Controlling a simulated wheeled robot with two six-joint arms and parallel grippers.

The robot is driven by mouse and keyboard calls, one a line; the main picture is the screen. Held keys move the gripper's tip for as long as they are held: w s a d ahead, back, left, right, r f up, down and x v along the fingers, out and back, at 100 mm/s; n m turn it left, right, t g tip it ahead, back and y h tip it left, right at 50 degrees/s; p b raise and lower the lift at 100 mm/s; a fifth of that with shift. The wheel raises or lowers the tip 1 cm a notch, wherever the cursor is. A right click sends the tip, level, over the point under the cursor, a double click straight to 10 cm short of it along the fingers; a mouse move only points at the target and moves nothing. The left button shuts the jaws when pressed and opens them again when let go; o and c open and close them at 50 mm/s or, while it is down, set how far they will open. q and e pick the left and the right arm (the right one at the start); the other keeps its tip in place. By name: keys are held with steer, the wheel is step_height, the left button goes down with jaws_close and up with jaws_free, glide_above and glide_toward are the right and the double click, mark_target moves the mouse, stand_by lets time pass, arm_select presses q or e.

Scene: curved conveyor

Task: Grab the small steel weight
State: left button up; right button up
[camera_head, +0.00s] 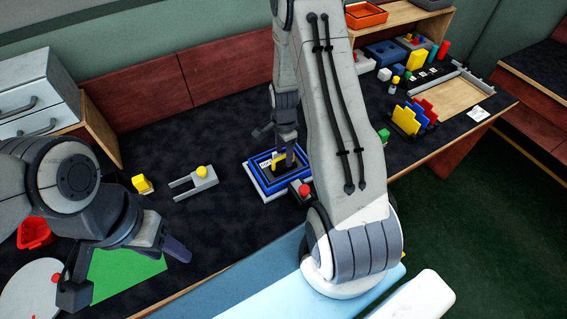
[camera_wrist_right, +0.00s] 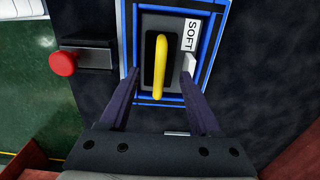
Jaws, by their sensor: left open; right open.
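I cannot clearly make out a small steel weight in either view. My right gripper (camera_head: 277,146) is open over the blue-edged tray (camera_head: 252,175) in the middle of the table. In the right wrist view its two fingers (camera_wrist_right: 157,100) stand on either side of a dark block with a yellow handle (camera_wrist_right: 159,65), with nothing gripped. A white label reading SOFT (camera_wrist_right: 190,35) lies beside the block. A small pale piece (camera_wrist_right: 188,64) shows by the right-hand finger; I cannot tell what it is. My left gripper (camera_head: 125,268) is open and empty over the table's left front.
A red button on a grey box (camera_head: 302,189) stands beside the tray. A grey fork-shaped piece with a yellow knob (camera_head: 196,182) and a yellow block (camera_head: 142,184) lie to the left. A green mat (camera_head: 128,275) lies under my left arm. Coloured racks (camera_head: 412,117) stand right.

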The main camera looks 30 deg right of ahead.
mark_target(283, 165)
steer(key=shift+s+a+f+p, duration=0.1)
steer(key=shift+f+p, duration=0.1)
steer(key=shift+f, duration=0.9)
steer(key=shift+s+a+f+p, duration=0.1)
steer(key=shift+f+p, duration=0.1)
steer(key=shift+f, duration=0.9)
steer(key=c, duration=1)
jaws_close()
steer(key=shift+w, duration=0.1)
